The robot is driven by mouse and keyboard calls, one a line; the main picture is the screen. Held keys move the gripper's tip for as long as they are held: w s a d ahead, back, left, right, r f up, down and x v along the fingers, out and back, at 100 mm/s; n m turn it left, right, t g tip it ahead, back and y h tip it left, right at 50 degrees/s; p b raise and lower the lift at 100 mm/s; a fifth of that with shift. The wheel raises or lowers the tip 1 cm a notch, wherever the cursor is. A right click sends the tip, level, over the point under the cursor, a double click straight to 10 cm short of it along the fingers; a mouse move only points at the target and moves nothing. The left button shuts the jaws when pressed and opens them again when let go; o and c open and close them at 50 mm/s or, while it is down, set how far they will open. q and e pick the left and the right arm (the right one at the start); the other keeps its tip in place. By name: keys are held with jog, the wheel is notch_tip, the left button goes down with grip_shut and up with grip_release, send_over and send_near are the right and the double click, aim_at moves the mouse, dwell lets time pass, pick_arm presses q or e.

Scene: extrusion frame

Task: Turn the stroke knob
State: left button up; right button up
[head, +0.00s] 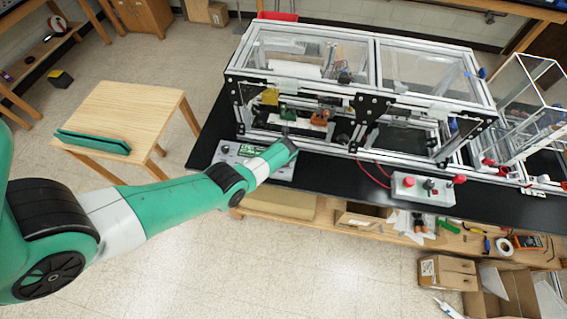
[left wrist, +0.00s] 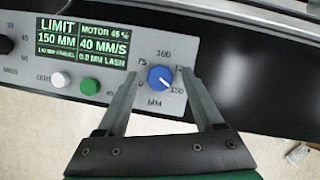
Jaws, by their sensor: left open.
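The stroke knob (left wrist: 160,78) is blue with a white mark pointing to the lower right, toward the 150 on its scale. It sits on a grey control panel (left wrist: 60,77), which also shows in the head view (head: 226,152) at the bench's left end. My left gripper (left wrist: 158,74) is open, with one finger on each side of the knob in the left wrist view. I cannot tell whether the fingers touch it. In the head view my left arm's wrist (head: 283,150) is over the right part of the panel. My right gripper is not in view.
The panel's display (left wrist: 86,42) reads LIMIT 150 MM and 40 MM/S. A white button (left wrist: 58,80) and a green button (left wrist: 89,86) sit left of the knob. The extrusion frame (head: 375,90) stands behind. A second control box (head: 422,188) with red buttons is to the right.

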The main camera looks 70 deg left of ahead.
pick_arm(q)
grip_shut()
dwell(0.3)
jog(key=shift+w+f+n+g+b, duration=0.15)
jog(key=shift+n+g+b, duration=0.35)
jog(key=shift+n+b, duration=0.75)
jog(key=n+g+b, duration=0.1)
jog(key=n+b, duration=0.3)
jog(key=b, duration=0.1)
jog(key=n+g+b, duration=0.2)
jog(key=n+b, duration=0.2)
jog(key=b, duration=0.2)
jog(key=shift+w+f, duration=0.15)
jog(key=shift+r+n+h+b, duration=0.3)
jog(key=shift+n+b, duration=0.45)
jog(key=shift+b, duration=0.15)
